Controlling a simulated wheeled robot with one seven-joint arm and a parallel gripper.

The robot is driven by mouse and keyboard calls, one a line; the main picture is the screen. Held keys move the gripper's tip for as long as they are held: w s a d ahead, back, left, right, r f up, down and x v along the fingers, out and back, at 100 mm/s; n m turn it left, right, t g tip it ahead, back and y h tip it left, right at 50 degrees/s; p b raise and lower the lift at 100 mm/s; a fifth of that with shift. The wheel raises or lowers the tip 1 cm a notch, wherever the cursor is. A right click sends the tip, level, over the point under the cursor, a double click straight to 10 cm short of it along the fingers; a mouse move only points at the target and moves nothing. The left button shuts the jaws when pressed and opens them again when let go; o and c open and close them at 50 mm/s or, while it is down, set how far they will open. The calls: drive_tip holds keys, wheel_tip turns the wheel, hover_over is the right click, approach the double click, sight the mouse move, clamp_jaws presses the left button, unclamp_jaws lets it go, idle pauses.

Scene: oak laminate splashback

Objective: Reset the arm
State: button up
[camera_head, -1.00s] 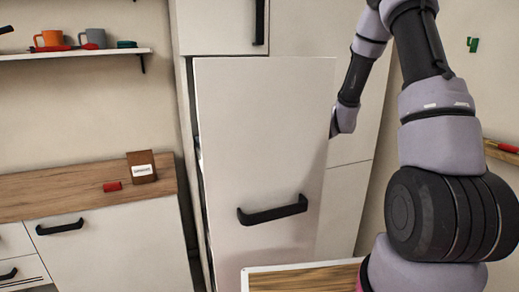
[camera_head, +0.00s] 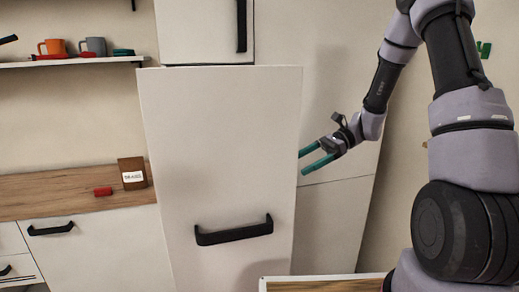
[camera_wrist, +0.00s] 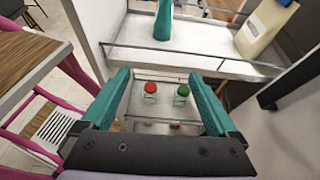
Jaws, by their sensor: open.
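My gripper (camera_head: 304,163) has two teal fingers. They are spread apart with nothing between them, just beside the right edge of a tall white door (camera_head: 220,150). The door has a black bar handle (camera_head: 234,231) low on its face and stands out from the cabinet front. My arm comes down from the upper right. In the wrist view, my gripper (camera_wrist: 160,76) is open over a shelf bin with a red-capped bottle (camera_wrist: 150,92) and a green-capped bottle (camera_wrist: 181,93), both beyond the fingers. Whether the fingers touch the door is unclear.
In the wrist view, a shelf above holds a teal object (camera_wrist: 163,20) and a pale carton (camera_wrist: 267,25). A wood-topped table (camera_wrist: 25,62) and pink chair (camera_wrist: 48,120) are at left. A wooden counter (camera_head: 60,193) holds a brown packet (camera_head: 132,173) and red object (camera_head: 103,191).

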drive_tip(key=s+d+r+n+t+h, duration=0.5)
drive_tip(key=s+d+r, duration=0.1)
drive_tip(key=r, duration=0.4)
drive_tip(key=s+d+r+n+t+h, duration=0.5)
drive_tip(key=s+r, duration=0.4)
drive_tip(key=r, duration=0.2)
drive_tip(key=shift+d+t+h, duration=0.3)
drive_tip(key=shift+d+t, duration=0.1)
drive_tip(key=shift+r, duration=0.1)
